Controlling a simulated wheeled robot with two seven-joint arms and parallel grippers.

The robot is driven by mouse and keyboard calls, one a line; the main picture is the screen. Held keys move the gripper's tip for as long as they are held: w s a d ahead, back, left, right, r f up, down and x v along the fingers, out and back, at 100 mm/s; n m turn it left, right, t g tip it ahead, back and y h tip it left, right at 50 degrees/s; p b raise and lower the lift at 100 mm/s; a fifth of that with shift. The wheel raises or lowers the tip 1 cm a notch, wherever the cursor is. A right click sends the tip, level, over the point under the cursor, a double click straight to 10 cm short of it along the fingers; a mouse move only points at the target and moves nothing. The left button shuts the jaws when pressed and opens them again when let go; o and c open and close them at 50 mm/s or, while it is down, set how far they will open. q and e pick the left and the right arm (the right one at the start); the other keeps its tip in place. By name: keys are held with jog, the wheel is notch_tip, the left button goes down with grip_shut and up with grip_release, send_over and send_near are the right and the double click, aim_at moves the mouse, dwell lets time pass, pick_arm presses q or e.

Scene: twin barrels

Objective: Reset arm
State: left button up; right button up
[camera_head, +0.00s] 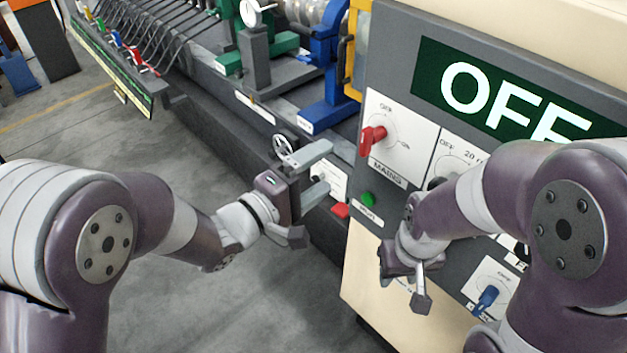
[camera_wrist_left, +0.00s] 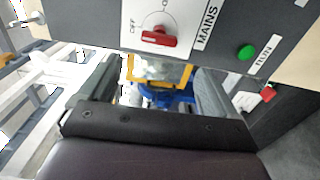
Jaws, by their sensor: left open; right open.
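My left gripper (camera_head: 318,170) is open and empty in the head view, in front of the lower left edge of the control panel. In the left wrist view its two fingers (camera_wrist_left: 150,95) stand apart with nothing between them. My right gripper (camera_head: 405,285) is in front of the panel's lower part, open; its fingers are partly hidden by its own wrist. The red MAINS switch (camera_head: 373,138) is on the panel above and right of my left gripper. It also shows in the left wrist view (camera_wrist_left: 160,38).
The control panel (camera_head: 400,75) carries an OFF display (camera_head: 515,95), a green RUN button (camera_head: 368,199) and a blue switch (camera_head: 487,298). A red button (camera_head: 341,210) is close to my left gripper. Machinery with a blue bracket (camera_head: 325,85) stands behind.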

pick_arm(q)
jog(key=shift+s+a, duration=0.3)
jog(key=shift+a, duration=0.05)
